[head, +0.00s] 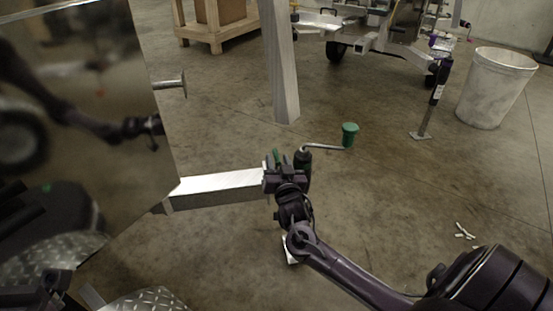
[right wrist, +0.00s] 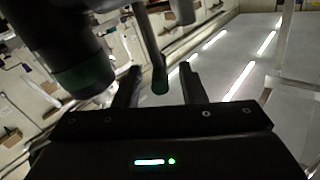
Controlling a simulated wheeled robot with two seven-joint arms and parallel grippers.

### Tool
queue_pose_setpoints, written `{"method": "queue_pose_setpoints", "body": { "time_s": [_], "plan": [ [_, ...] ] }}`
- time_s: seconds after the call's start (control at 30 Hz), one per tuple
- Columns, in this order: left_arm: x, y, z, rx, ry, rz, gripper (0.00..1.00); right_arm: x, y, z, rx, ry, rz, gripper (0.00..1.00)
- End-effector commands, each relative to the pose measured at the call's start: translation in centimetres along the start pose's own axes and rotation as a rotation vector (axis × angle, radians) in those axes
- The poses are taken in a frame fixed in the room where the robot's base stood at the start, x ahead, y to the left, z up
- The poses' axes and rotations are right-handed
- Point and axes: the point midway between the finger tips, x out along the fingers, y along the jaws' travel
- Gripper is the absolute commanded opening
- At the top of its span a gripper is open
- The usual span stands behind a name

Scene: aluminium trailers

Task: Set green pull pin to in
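The green pull pin (head: 276,157) shows as a small green tip by the jack at the end of the silver trailer tongue (head: 225,186). In the right wrist view the pin (right wrist: 160,78) is a thin grey rod with a dark green end, between my right gripper's two fingers. My right gripper (right wrist: 157,84) is open, with a gap on each side of the pin. In the head view the right gripper (head: 280,170) is at the tongue's end and hides part of the jack. Whether the pin is in or out cannot be told. My left gripper's fingers do not show.
A dark jack body (head: 303,160) stands right beside the right gripper; its crank ends in a green knob (head: 349,135). A shiny trailer panel (head: 85,110) fills the left. A grey post (head: 280,60) stands behind the tongue. A white bin (head: 494,88) is far right. Floor to the right is mostly clear.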

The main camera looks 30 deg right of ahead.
Motion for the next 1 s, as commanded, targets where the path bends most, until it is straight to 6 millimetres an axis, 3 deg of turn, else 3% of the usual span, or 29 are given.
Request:
{"method": "queue_pose_setpoints", "body": {
  "time_s": [0.2, 0.5, 0.8, 1.0],
  "plan": [
    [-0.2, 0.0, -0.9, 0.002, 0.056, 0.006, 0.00, 2.2, 0.0, 0.1, -0.001, 0.001, 0.000, 0.37],
    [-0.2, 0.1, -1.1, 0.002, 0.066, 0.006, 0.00, 2.5, 0.0, 0.0, 0.000, 0.000, 0.000, 0.37],
    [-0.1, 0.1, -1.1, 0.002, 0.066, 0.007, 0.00, 2.4, 0.0, 0.0, 0.000, -0.001, 0.000, 0.00],
    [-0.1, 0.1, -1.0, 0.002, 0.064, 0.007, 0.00, 2.4, 0.0, 0.0, 0.000, -0.001, 0.000, 0.00]
  ]
}}
